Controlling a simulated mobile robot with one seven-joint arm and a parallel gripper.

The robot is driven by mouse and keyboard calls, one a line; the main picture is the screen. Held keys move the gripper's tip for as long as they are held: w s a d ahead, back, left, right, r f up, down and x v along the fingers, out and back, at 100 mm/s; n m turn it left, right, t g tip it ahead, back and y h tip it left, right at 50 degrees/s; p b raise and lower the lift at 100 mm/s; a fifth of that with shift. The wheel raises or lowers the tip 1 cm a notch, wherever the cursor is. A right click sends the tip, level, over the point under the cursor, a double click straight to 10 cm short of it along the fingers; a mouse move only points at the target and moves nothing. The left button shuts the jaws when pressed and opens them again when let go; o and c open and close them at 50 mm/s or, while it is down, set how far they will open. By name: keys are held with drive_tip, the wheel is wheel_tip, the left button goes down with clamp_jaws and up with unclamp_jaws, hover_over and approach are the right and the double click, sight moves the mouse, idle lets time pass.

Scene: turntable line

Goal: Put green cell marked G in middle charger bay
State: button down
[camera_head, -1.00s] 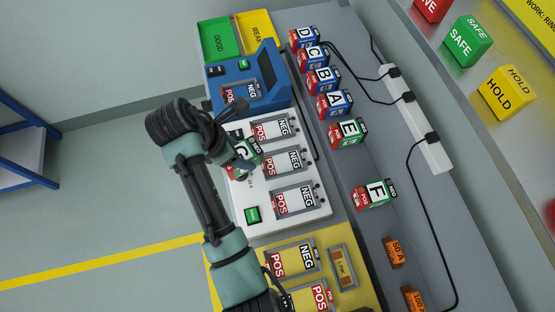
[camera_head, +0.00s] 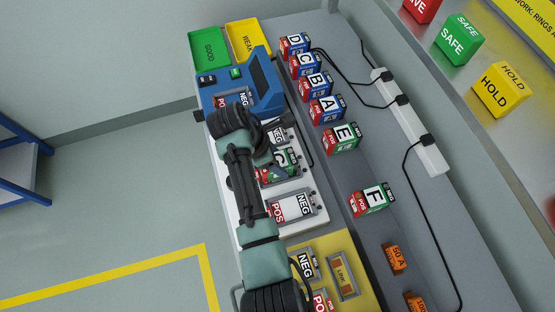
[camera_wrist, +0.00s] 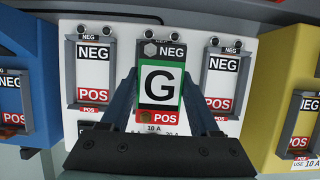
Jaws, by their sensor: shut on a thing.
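The green cell marked G (camera_wrist: 160,86) is between the two fingers of my gripper (camera_wrist: 160,94) in the wrist view, with its black NEG end up and red POS end down. It also shows in the head view (camera_head: 287,161), partly behind my arm. My gripper is shut on it. The cell is over the middle bay of the white charger (camera_head: 233,207) and covers nearly all of that bay. I cannot tell whether it is seated or just above. The neighbouring bays look empty, with NEG at top and POS at bottom in the wrist view.
A blue tester (camera_head: 262,95) stands beyond the charger, with green GOOD (camera_head: 209,47) and yellow WEAK (camera_head: 248,40) trays behind. A yellow unit (camera_head: 325,245) is on the near side. Cells D, C, B, A, E and F (camera_head: 368,200) line the right. A cabled power strip (camera_head: 415,130) lies beyond.

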drive_tip(key=shift+w+f, duration=0.1)
drive_tip(key=shift+f, duration=0.35)
drive_tip(key=shift+c, duration=0.6)
unclamp_jaws()
drive_tip(key=shift+f, duration=0.15)
